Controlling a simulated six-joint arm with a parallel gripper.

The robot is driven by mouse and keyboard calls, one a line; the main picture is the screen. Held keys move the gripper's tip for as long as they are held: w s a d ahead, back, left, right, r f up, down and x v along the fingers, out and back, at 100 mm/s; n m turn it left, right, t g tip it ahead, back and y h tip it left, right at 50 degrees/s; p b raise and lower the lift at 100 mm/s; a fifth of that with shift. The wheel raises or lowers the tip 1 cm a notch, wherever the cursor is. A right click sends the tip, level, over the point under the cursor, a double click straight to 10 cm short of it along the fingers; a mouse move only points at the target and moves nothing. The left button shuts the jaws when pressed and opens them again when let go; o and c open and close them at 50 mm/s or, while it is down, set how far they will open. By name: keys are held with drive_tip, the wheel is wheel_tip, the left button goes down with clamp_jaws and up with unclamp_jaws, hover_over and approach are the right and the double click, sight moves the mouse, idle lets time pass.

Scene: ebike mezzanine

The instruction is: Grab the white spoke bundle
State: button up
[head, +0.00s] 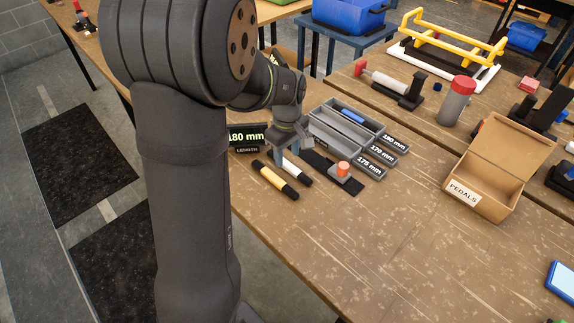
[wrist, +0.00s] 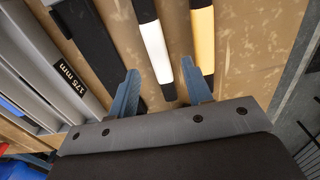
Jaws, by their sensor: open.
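The white spoke bundle (head: 292,168) lies on the wooden bench, with dark end sections. A yellow spoke bundle (head: 273,177) lies beside it, also dark-ended. My gripper (head: 290,153) is open over the far part of the white bundle and partly hides it. In the wrist view, the white bundle (wrist: 154,48) runs between the open fingers of my gripper (wrist: 160,72). The right finger lines up with the gap between the white and yellow (wrist: 202,42) bundles. I cannot tell how far the fingertips are above the bench.
A grey sorting tray (head: 318,128) with length labels stands beyond the bundles. A display (head: 247,137) reading 180 mm stands to the left. A dark strip with an orange-topped piece (head: 343,169) lies to the right. A cardboard pedals box (head: 484,190) is farther right. The bench front is clear.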

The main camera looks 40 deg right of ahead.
sight(287, 163)
wheel_tip(287, 163, down, 3)
drive_tip(key=shift+w+f, duration=0.1)
drive_tip(key=shift+c, duration=0.4)
clamp_jaws()
